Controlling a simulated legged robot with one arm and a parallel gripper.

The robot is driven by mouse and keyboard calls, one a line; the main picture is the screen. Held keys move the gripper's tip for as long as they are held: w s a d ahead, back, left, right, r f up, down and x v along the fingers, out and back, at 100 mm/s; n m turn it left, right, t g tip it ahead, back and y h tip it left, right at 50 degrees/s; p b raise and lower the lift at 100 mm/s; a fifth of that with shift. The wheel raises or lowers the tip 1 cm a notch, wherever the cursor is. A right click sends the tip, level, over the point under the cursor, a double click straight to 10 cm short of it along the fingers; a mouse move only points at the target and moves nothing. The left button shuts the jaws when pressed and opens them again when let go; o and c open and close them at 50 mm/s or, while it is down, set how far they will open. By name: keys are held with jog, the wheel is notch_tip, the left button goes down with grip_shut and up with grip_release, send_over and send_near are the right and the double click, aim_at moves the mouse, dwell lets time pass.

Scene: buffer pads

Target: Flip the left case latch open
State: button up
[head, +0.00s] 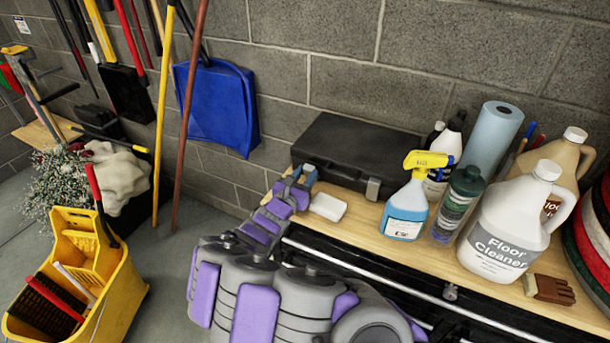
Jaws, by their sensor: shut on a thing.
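A black case (350,143) lies closed on the wooden bench top against the block wall. Its right latch (373,188), a grey tab, shows on the front face. My arm reaches up from the bottom of the head view. My gripper (306,173) is at the left part of the case's front, where the left latch sits. It is shut on the left latch, which is mostly hidden by the fingers. The latch's exact angle cannot be told.
A white bar (328,206) lies beside the gripper on the bench (400,255). A spray bottle (408,205), a floor cleaner jug (510,228) and other bottles stand right of the case. A yellow mop bucket (75,285) and leaning long handles are left.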

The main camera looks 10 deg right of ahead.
jog(key=o, duration=1)
jog(key=shift+a, duration=0.1)
jog(key=shift+o, duration=0.2)
jog(key=p+v, duration=0.4)
jog(key=v, duration=1.3)
jog(key=shift+a, duration=0.25)
jog(key=shift+c, duration=0.3)
